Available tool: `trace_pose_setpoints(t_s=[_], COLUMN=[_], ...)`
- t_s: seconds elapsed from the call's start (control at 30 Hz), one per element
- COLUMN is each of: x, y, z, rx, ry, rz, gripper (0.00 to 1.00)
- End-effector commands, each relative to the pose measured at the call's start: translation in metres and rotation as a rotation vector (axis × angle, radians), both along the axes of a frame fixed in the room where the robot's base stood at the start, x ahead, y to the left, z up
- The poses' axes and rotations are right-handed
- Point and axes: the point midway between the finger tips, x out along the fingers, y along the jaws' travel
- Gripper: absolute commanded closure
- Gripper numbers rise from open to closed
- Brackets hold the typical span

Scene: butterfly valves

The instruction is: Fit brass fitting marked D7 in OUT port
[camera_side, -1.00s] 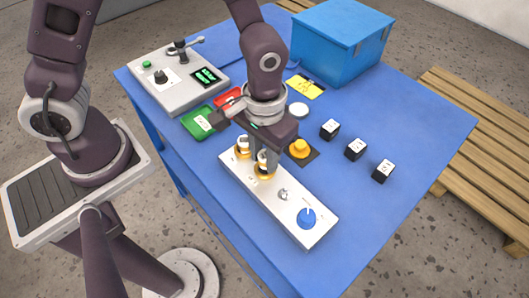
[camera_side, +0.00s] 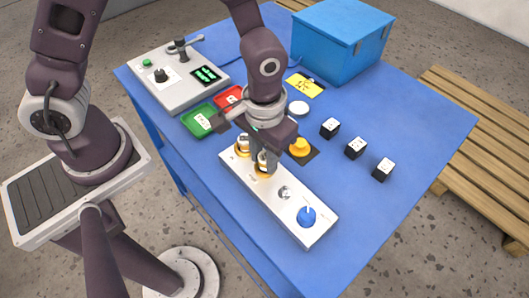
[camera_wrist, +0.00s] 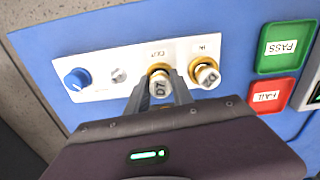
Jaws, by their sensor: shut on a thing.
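The brass fitting marked D7 (camera_wrist: 160,86) stands at the OUT port (camera_wrist: 158,68) of the white valve panel (camera_wrist: 100,62). My gripper (camera_wrist: 160,92) is shut on it, one finger on each side. In the side view my gripper (camera_side: 265,160) is low over the panel (camera_side: 239,187), with the fingers covering most of the fitting. The fitting looks roughly in line with the port; how deep it sits is hidden. A second fitting (camera_wrist: 207,76) stands in the IN port, beside my gripper; its mark is not readable.
The panel also has a small silver knob (camera_side: 284,193) and a blue knob (camera_side: 306,216). A green PASS tray (camera_side: 198,122), a red FAIL tray (camera_side: 229,98), a yellow button (camera_side: 300,147) and several black blocks (camera_side: 355,148) are nearby. A blue box (camera_side: 341,42) stands behind.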

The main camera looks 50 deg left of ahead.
Motion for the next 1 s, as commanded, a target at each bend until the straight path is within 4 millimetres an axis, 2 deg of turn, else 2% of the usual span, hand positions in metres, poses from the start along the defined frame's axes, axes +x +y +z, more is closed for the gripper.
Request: trace_pose_setpoints(t_s=[1.0], x=[-0.0009], y=[0.0005], z=[-0.0105], rx=[0.002], ry=[0.003], rz=[0.000], gripper=[1.00])
